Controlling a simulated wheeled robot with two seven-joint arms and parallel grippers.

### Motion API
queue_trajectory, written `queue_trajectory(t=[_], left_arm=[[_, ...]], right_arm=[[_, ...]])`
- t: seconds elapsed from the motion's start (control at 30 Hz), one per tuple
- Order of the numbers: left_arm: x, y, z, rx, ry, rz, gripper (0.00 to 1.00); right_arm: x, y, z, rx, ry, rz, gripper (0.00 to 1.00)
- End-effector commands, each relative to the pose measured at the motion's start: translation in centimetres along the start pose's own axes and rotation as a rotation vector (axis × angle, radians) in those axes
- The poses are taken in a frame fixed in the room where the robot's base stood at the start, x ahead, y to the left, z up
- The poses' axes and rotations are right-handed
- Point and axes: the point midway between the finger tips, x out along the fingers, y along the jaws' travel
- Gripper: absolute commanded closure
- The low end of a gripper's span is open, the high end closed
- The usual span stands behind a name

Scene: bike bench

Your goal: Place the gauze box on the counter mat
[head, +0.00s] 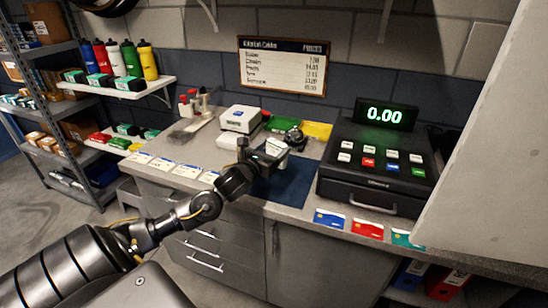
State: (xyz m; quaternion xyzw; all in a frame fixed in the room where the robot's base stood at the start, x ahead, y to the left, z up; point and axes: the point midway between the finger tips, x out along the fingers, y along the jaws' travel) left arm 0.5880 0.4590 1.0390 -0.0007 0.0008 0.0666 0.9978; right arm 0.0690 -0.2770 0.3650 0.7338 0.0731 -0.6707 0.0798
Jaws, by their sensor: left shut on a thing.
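The dark blue counter mat (287,184) lies on the grey counter, left of the cash register. My left gripper (270,153) is over the back part of the mat. It is shut on a small white and green box (277,146), which looks like the gauze box. The gripper hides part of the box, and I cannot tell whether its underside touches the mat. The front of the mat is bare. My right gripper is not in view.
The black cash register (372,165) stands right of the mat. A white box (240,119) and a yellow item (316,130) are behind the gripper. Cards (367,229) line the counter's front edge. A large pale panel (485,140) blocks the right side.

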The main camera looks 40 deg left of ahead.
Motion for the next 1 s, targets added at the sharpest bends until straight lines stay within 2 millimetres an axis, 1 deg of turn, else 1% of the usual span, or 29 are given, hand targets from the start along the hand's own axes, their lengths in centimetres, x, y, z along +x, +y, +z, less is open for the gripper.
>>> queue_trajectory(t=[0.03, 0.13, 0.37, 0.4, 0.5, 0.63, 1.0], left_arm=[[0.5, 0.1, -0.5, -0.001, 0.001, 0.001, 0.55], [1.1, 0.3, -1.2, 0.0, -0.001, 0.001, 0.55], [1.5, 0.4, -1.8, 0.001, 0.0, 0.0, 0.55], [1.8, 0.5, -2.2, 0.001, 0.001, 0.0, 0.55], [1.7, 0.5, -3.6, -0.002, 0.003, 0.0, 0.55], [1.7, 0.5, -5.0, 0.0, 0.001, 0.0, 0.55], [1.7, 0.5, -5.5, 0.002, -0.001, -0.001, 0.55]], right_arm=[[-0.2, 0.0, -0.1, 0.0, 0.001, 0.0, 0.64], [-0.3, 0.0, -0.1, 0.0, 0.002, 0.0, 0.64], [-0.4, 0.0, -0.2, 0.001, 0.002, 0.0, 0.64], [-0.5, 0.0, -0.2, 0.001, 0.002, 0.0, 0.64], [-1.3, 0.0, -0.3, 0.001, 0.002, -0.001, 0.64], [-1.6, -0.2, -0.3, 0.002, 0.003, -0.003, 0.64], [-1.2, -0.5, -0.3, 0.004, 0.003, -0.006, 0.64]])
